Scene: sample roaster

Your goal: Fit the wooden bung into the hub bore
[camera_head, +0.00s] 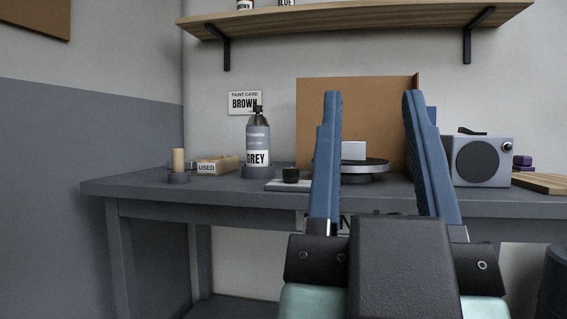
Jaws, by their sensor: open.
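A light wooden cylinder (178,159), which looks like the bung, stands upright in a low dark grey holder (178,178) at the left end of the bench. My gripper (371,95) is open and empty, its two blue fingers spread wide in the foreground. Between the fingers, further back, a round grey turntable (375,170) carries a white block (353,150). I cannot make out the hub bore; part of the turntable area is hidden behind my fingers.
A spray can marked GREY (257,142), a box marked USED (217,165) and a black cup (290,174) stand left of my gripper. A brown board (380,115) backs the turntable. A speaker-like box (482,161) stands right. A wooden shelf (350,20) hangs above.

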